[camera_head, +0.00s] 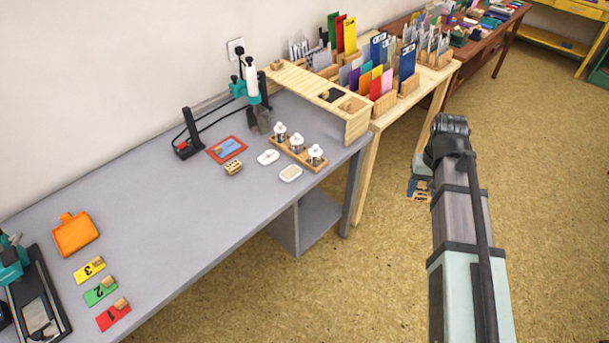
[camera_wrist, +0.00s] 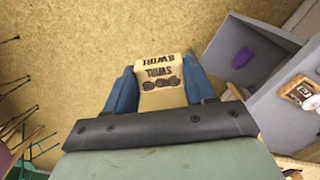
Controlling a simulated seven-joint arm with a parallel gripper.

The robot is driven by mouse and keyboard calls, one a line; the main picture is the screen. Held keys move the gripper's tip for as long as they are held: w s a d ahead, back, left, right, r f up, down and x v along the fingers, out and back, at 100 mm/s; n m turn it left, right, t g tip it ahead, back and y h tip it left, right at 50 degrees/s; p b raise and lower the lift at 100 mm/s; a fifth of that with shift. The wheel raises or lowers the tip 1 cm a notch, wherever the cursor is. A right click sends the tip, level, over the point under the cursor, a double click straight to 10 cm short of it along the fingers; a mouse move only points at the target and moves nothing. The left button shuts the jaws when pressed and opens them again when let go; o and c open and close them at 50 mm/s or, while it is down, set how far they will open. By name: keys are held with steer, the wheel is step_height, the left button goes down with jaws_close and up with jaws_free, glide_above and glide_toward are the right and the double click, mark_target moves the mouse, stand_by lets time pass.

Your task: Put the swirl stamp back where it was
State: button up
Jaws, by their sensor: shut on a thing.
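My gripper (camera_head: 419,186) is at the right in the head view, out over the floor beyond the grey table's front edge. In the wrist view, its two blue fingers (camera_wrist: 157,90) are shut on a tan wooden block, the swirl stamp (camera_wrist: 160,72), with "SWIRL" and a dark curled pattern printed on it. A small tan part of the stamp (camera_head: 422,196) shows in the head view. Numbered cards in red (camera_head: 113,316), green (camera_head: 98,293) and yellow (camera_head: 86,271) lie at the table's front left, each with a small wooden block on it.
The grey table (camera_head: 190,235) is clear in its middle. A wooden rack with several white-topped pieces (camera_head: 316,168), two white pads (camera_head: 290,174), a small wooden block (camera_head: 232,167) and a red-framed card (camera_head: 227,138) stand farther back. A wooden riser (camera_head: 357,126) edges the table's far end.

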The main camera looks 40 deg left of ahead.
steer(key=s+a+n, duration=0.2)
steer(key=s+a, duration=0.2)
steer(key=a, duration=0.4)
steer(key=s+a+n, duration=0.1)
steer(key=s+a, duration=0.4)
steer(key=a, duration=0.4)
steer(key=n, duration=0.6)
glide_above(246, 181)
steer(key=shift+w+f+n, duration=0.1)
steer(key=shift+f+n, duration=0.5)
steer(key=shift+f, duration=1.75)
steer(key=shift+f+n, duration=0.6)
steer(key=shift+f, duration=1.75)
steer(key=shift+f, duration=0.1)
steer(key=o, duration=0.8)
steer(key=shift+o, duration=0.2)
